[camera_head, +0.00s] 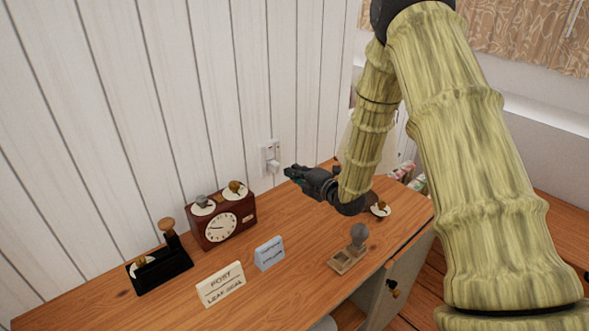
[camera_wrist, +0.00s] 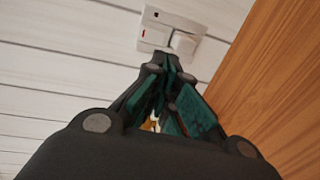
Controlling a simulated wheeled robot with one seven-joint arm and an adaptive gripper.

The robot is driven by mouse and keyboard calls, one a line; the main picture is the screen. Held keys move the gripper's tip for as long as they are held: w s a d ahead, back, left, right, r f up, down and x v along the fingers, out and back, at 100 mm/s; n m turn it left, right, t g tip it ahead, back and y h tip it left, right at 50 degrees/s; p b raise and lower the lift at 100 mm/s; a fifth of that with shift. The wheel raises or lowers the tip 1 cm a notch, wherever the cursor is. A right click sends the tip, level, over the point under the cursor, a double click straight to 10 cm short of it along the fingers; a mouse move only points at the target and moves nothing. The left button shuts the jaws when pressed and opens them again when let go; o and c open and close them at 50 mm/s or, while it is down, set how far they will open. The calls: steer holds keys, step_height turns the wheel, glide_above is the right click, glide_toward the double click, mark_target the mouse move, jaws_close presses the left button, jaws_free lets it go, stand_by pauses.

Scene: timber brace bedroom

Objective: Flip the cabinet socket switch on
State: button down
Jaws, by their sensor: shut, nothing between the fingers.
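The white wall socket (camera_head: 270,153) is on the white plank wall just above the wooden cabinet top (camera_head: 300,245). In the wrist view the socket (camera_wrist: 150,32) shows a small dark square, a small red mark and a white block (camera_wrist: 183,42) like a plug. I cannot tell the switch's position. My gripper (camera_head: 289,172) is shut and empty, a little right of and below the socket in the head view, pointing toward the wall. In the wrist view its fingertips (camera_wrist: 168,62) overlap the plate's lower edge; whether they touch it is unclear.
A brown clock box (camera_head: 222,218), a black device with a wooden knob (camera_head: 160,268), two small signs (camera_head: 220,285) (camera_head: 269,254) and a knobbed stand (camera_head: 349,258) stand on the cabinet top. A small round dish (camera_head: 381,209) lies below my arm. The wood between them is clear.

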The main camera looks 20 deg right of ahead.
steer(key=p, duration=0.3)
glide_toward(267, 157)
steer(key=x, duration=0.4)
steer(key=shift+w+a, duration=0.1)
steer(key=shift+w, duration=0.1)
steer(key=shift+w+a+r, duration=0.1)
steer(key=shift+w+a, duration=0.2)
steer(key=shift+w, duration=0.3)
steer(key=shift+w+f, duration=0.2)
steer(key=shift+w, duration=0.05)
steer(key=shift+s+r, duration=0.1)
